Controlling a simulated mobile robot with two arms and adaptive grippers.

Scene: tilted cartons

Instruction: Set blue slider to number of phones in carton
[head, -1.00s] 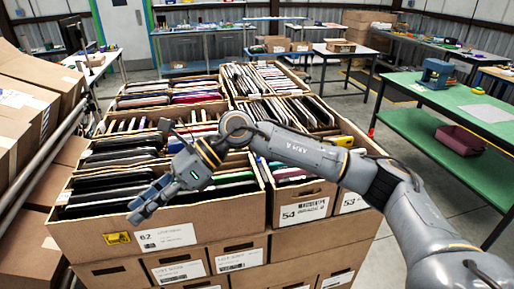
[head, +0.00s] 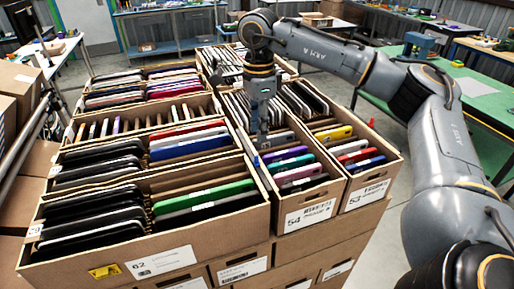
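Several open cartons hold upright rows of phones. The carton labelled 54 (head: 318,193) holds purple, teal and pink phones (head: 290,165). The carton labelled 53 (head: 378,174) holds yellow, red and blue phones (head: 350,148). My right gripper (head: 262,138) points down at the back of the phones in carton 54; whether it touches anything is unclear. Its fingers are seen too narrowly to judge their opening. My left gripper is not in view. I cannot make out a blue slider.
More cartons are stacked beneath the open ones. Brown boxes (head: 18,85) and a rail stand at the left. A green-topped table (head: 478,92) stands at the right, partly behind my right arm. Workbenches line the back. Grey floor shows at the lower right of the cartons.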

